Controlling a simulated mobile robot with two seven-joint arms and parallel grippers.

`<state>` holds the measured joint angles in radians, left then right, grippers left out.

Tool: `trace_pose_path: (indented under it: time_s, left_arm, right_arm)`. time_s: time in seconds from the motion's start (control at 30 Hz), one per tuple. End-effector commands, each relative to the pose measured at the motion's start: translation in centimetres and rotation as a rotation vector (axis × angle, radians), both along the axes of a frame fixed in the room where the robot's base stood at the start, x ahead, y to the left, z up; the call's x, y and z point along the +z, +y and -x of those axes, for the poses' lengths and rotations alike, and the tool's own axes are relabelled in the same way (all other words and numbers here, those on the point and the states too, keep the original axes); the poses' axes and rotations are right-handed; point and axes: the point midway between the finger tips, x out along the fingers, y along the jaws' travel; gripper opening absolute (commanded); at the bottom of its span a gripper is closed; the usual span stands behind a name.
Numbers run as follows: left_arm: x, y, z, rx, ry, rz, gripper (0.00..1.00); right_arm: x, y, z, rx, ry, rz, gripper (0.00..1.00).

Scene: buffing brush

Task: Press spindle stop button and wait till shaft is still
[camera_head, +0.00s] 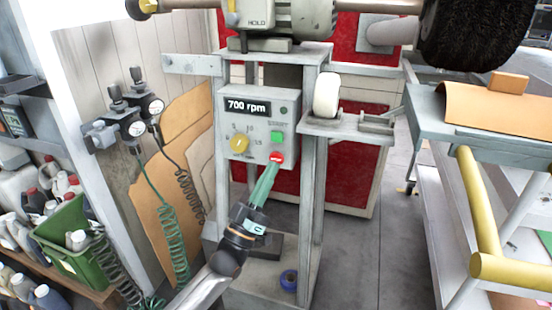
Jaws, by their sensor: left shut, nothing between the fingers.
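The grey control box (259,125) is on the front of the machine stand. Its display (248,106) reads 700 rpm. It carries a yellow knob (239,143), a green button (277,137) and a red button (276,157). My left gripper (273,168) is shut and empty, with its green fingertips at the lower edge of the red button; I cannot tell whether they touch it. The black brush (472,35) is at the top right, on the machine's shaft (382,7). One still picture does not show whether it turns. My right gripper is not in view.
A white roll (326,95) sits on a small shelf right of the box. A cart (480,118) with an orange sheet (500,106) and a yellow rail (480,215) stands at the right. Gauges with coiled hoses (174,240) hang at the left, near a green crate (75,250).

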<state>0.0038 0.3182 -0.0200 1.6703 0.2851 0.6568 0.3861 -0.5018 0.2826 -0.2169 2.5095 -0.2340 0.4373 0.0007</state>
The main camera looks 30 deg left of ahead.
Motion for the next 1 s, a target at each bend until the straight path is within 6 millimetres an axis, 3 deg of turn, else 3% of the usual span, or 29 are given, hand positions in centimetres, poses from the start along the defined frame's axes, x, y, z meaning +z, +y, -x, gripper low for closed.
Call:
trace_pose_path:
  time_s: [0.6,1.0]
  left_arm:
    - [0.2,-1.1,4.7,0.0,0.0,0.002,0.0]
    - [0.1,-1.2,4.9,0.0,-0.001,0.0,0.0]
  right_arm:
    - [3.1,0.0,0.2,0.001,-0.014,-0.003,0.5]
    - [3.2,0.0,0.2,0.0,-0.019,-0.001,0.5]
